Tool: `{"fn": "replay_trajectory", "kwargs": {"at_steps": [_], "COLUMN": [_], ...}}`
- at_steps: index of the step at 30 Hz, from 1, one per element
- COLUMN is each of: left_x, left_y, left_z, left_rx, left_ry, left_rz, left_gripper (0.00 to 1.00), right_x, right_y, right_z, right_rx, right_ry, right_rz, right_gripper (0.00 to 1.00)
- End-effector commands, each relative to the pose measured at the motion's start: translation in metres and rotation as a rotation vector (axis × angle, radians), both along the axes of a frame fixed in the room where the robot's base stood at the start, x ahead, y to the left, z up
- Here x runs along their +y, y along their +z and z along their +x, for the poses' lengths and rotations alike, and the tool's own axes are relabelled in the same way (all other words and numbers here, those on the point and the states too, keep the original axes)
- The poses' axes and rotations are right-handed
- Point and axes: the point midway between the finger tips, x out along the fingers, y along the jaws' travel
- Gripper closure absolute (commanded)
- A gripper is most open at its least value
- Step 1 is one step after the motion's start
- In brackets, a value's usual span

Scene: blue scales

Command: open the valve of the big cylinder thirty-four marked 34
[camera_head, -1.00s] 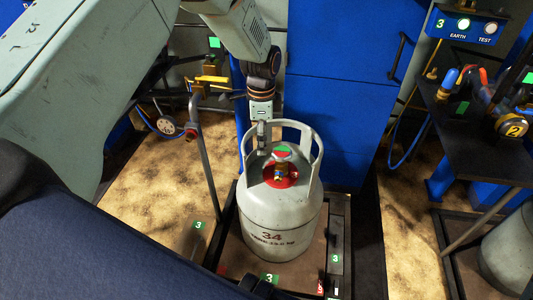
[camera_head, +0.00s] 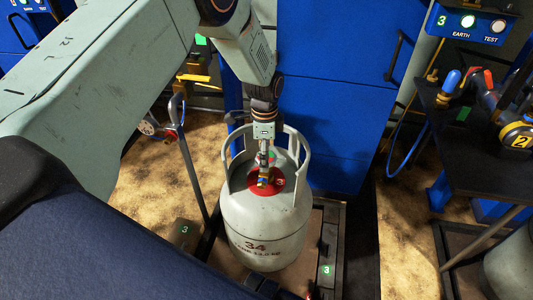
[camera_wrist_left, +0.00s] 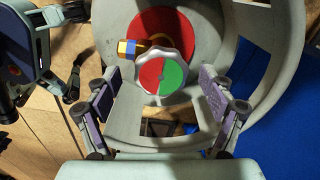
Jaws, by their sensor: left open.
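The big grey cylinder (camera_head: 266,222) marked 34 stands upright on a low platform, with a tall collar around its top. Its valve handwheel (camera_wrist_left: 163,77), half red and half green, sits above a red disc (camera_wrist_left: 160,25) and a brass fitting (camera_wrist_left: 128,48). My left gripper (camera_wrist_left: 160,98) is open, with one finger on each side of the handwheel and a visible gap to both. In the head view the left gripper (camera_head: 265,150) points down inside the collar and hides most of the handwheel.
The collar (camera_head: 302,150) rises closely around the gripper. A blue cabinet (camera_head: 325,110) stands behind. At right is a dark bench (camera_head: 475,135) with hoses and a gauge marked 2.

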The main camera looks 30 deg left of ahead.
Motion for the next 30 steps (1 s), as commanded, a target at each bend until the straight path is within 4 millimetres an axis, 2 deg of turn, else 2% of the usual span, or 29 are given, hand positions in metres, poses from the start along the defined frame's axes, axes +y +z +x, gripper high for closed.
{"fn": "replay_trajectory", "kwargs": {"at_steps": [4, 23, 30], "left_x": [0.0000, -0.0030, -0.0029], "left_y": [0.0003, -0.0001, 0.0003], "left_z": [0.0004, 0.0042, 0.0036], "left_rx": [0.000, 0.001, 0.002], "left_ry": [0.001, 0.000, 0.022], "left_rz": [0.000, 0.000, 0.000], "left_gripper": [0.18, 0.72, 0.72], "right_x": [0.0000, 0.0000, 0.0000], "right_y": [0.0005, 0.0004, 0.0034], "right_z": [0.0002, 0.0003, 0.0003], "right_rx": [-0.001, -0.001, -0.001], "right_ry": [0.000, 0.000, 0.000], "right_rz": [0.000, 0.000, 0.000], "right_gripper": [0.66, 0.66, 0.66]}}
